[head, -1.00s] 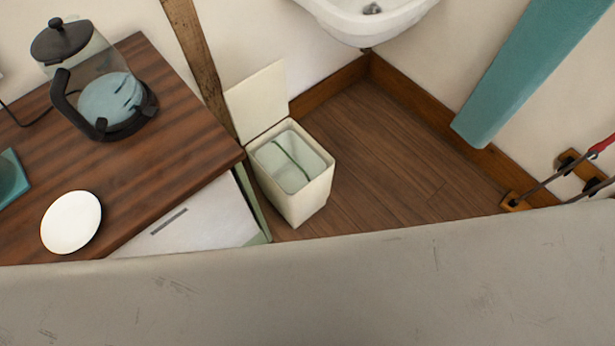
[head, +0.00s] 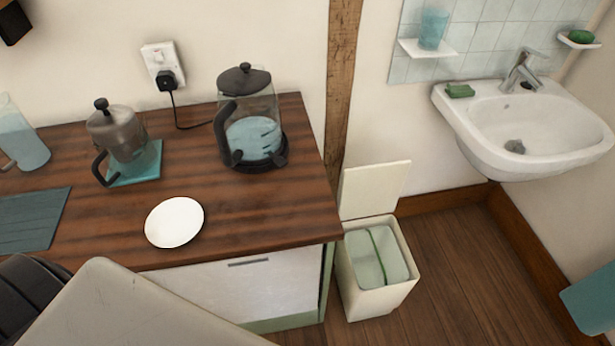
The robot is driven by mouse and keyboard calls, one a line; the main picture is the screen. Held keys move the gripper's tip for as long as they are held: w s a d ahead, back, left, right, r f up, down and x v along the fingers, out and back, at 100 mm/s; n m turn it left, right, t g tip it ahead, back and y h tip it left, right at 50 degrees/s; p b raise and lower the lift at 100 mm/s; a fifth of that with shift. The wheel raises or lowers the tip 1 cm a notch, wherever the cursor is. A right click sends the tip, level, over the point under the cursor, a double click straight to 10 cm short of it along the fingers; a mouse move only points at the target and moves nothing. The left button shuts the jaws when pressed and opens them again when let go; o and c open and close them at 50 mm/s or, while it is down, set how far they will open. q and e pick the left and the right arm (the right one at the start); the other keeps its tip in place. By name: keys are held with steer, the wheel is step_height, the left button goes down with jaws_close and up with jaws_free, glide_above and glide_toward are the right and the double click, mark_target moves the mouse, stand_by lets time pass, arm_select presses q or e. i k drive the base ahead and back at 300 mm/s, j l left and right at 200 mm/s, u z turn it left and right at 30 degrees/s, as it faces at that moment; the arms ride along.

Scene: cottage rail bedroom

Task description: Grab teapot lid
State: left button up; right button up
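A grey teapot (head: 127,140) with a black handle stands on a teal mat on the wooden counter, left of centre. Its lid (head: 103,110), with a black knob, sits on top of it. A glass kettle (head: 252,130) with a black lid and handle stands on its base to the right of the teapot. Neither of my grippers shows in the head view. A pale link and a dark part of my own body fill the lower left corner.
A white plate (head: 174,222) lies near the front of the counter (head: 270,205). A glass jug (head: 20,135) and a flat teal mat (head: 32,220) are at the left. An open bin (head: 372,268) stands right of the counter. A sink (head: 535,125) hangs on the right wall.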

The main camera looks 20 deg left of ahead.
mark_target(111, 125)
steer(key=u, duration=1.85)
